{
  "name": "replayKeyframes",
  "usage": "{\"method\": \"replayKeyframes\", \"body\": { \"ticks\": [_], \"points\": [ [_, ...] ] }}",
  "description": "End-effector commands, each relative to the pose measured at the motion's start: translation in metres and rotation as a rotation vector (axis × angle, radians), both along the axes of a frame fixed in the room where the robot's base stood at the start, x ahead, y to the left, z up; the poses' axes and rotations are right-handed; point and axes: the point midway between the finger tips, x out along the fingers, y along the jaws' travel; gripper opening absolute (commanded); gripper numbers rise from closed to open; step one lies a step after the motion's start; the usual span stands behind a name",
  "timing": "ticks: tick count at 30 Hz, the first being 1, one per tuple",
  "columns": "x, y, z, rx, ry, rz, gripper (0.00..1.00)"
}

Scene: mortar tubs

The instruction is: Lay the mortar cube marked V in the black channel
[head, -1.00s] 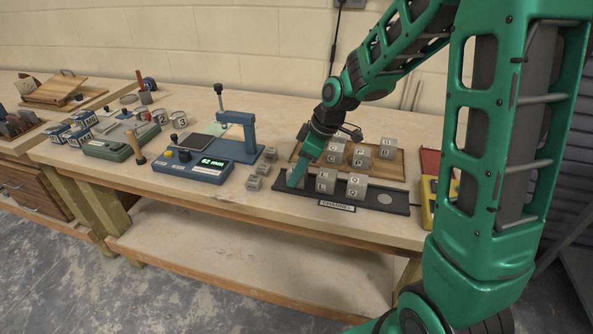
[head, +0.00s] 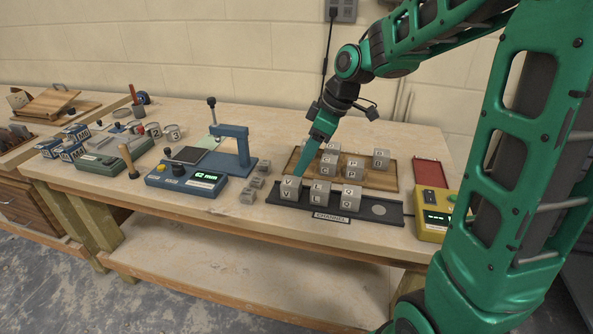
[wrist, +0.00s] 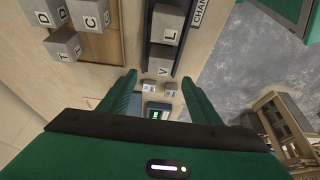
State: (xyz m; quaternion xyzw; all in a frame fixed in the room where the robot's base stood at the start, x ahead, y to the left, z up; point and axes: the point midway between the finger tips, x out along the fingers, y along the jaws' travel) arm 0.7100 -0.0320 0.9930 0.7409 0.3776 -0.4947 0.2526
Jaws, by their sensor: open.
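The mortar cube marked V (head: 289,190) sits at the left end of the black channel (head: 395,213), in a row with the cubes marked L (head: 320,194) and Q (head: 351,198). It looks level in the channel. My gripper (head: 302,174) is just above and behind the V cube, apart from it as far as I can tell. In the wrist view my gripper (wrist: 160,82) is open with nothing between its fingers. The V cube (wrist: 162,60) and L cube (wrist: 166,24) lie beyond the fingertips there.
A wooden tray (head: 365,178) with several lettered cubes stands behind the channel. A blue gauge (head: 190,178) with a green display and small grey blocks (head: 250,190) are to the left. A yellow device (head: 433,215) stands at the right. The channel's right part is free.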

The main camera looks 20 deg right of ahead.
Motion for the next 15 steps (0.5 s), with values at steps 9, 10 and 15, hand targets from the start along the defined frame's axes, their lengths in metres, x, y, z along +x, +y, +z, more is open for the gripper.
{"method": "replayKeyframes", "body": {
  "ticks": [9, 10, 15],
  "points": [
    [-0.005, -0.007, 0.019, -0.001, 0.001, -0.001, 0.58],
    [-0.005, -0.007, 0.019, -0.001, 0.001, -0.001, 0.58],
    [-0.017, -0.017, 0.019, -0.009, 0.025, -0.07, 0.58]
  ]
}}
